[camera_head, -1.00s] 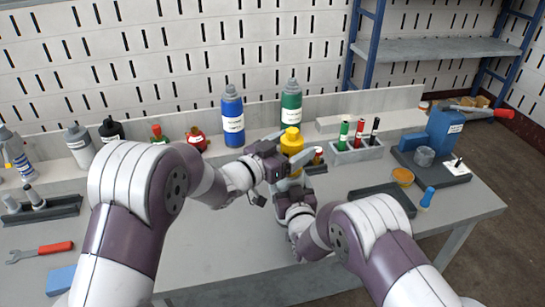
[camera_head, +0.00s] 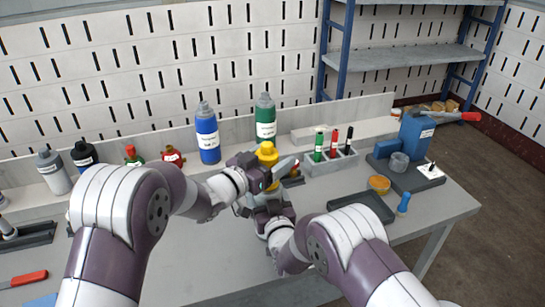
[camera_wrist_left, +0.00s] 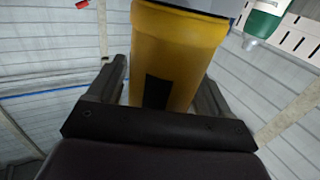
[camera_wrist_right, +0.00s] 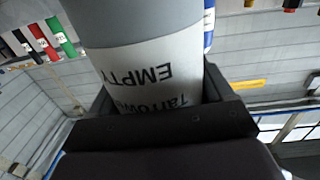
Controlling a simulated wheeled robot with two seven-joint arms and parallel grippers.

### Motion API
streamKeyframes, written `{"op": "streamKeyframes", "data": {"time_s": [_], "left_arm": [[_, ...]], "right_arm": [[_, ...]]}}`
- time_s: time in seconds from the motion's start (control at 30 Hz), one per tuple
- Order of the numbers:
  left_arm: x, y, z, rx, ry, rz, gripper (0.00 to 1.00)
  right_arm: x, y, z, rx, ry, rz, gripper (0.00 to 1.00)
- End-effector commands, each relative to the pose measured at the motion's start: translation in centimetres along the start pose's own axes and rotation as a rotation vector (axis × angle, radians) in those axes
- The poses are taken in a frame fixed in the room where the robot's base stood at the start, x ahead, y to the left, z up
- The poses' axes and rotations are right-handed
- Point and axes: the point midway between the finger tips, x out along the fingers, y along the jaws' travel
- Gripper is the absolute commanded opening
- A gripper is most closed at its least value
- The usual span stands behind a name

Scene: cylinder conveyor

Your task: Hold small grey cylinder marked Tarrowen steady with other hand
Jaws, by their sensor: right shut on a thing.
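My right gripper (camera_head: 270,207) is shut on the small grey cylinder (camera_wrist_right: 140,18). In the right wrist view its white label reads EMPTY and part of Tarrowen, upside down. In the head view my grippers hide most of this cylinder. A yellow cylindrical piece (camera_head: 267,152) with a narrower top shows above the right gripper. My left gripper (camera_head: 268,176) has its fingers around this yellow piece (camera_wrist_left: 180,50), with a thin light gap at one finger. A grey surface borders the yellow piece in the left wrist view; whether they are joined, I cannot tell.
Blue (camera_head: 207,135) and green (camera_head: 265,120) bottles stand behind my grippers. A grey rack (camera_head: 330,165) with several markers, a dark tray (camera_head: 362,206) and a blue vise-like tool (camera_head: 414,138) are to the right. The front bench is mostly clear.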

Motion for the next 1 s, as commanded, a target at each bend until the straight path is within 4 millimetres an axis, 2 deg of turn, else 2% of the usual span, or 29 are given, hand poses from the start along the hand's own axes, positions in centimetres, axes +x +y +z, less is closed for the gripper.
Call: {"op": "streamKeyframes", "data": {"time_s": [0.2,0.5,0.83,1.0], "left_arm": [[0.0,-0.1,0.0,0.001,0.002,0.042,0.80],[-0.2,0.7,0.0,0.001,0.002,0.501,0.80],[-0.2,0.9,0.1,0.000,0.002,0.570,0.80],[-0.6,1.2,0.3,0.002,-0.001,0.882,0.80]], "right_arm": [[0.0,0.0,0.0,0.000,0.000,0.000,0.44],[0.0,0.0,0.0,0.000,0.000,0.000,0.44],[0.0,0.0,0.0,0.000,0.000,0.000,0.44],[0.0,0.0,0.0,0.000,0.000,0.000,0.44]]}}
